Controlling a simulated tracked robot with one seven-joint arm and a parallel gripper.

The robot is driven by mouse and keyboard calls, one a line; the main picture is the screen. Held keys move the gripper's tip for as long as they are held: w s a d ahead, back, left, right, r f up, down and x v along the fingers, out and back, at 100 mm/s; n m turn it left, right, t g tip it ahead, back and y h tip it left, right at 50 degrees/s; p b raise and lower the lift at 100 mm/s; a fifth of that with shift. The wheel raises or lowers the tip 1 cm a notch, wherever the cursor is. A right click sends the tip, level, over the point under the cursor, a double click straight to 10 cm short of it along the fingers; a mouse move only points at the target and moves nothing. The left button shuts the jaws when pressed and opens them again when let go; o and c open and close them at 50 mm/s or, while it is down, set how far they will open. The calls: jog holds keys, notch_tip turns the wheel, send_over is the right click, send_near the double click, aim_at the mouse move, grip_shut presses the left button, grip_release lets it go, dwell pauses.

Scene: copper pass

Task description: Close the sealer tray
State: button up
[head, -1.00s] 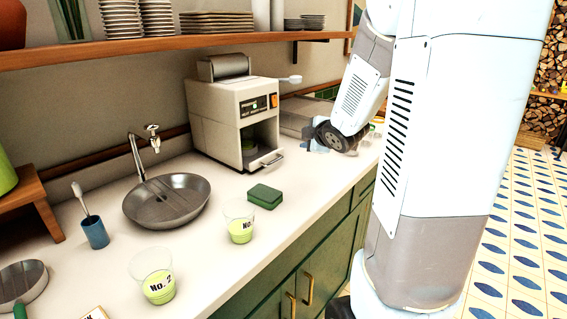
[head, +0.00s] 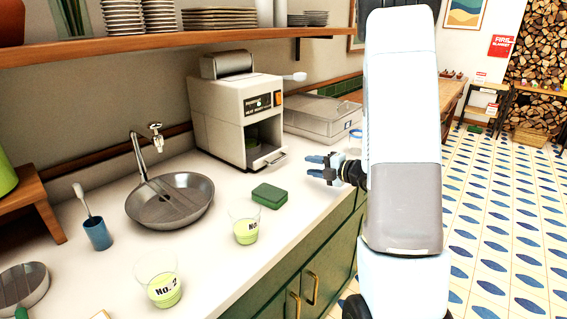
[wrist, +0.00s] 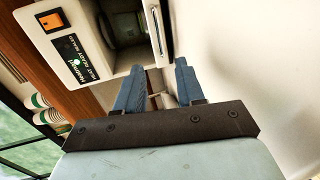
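The heat sealer (head: 236,118) is a boxy cream machine on the counter against the wall, with an orange switch and a dark front opening. Its tray (head: 268,158) sticks out at the bottom of the opening with a handle bar at its front. A green cup shows faintly inside the opening. My gripper (head: 314,165) is to the right of the tray handle, apart from it, with fingers spread and nothing between them. In the wrist view my blue fingers (wrist: 158,88) point toward the sealer front, and the tray handle (wrist: 156,30) shows ahead of them.
A green sponge (head: 269,195) lies in front of the sealer. Two cups of green liquid, one (head: 246,228) nearer the sealer and No. 2 (head: 163,284), stand along the front edge. A clear-lidded box (head: 322,118) stands behind my gripper.

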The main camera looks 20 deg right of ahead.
aim_at(285, 171)
jog(key=x, duration=1.2)
jog(key=shift+w+a+f, duration=0.1)
jog(key=shift+w+a, duration=0.05)
jog(key=shift+w, duration=0.1)
grip_shut()
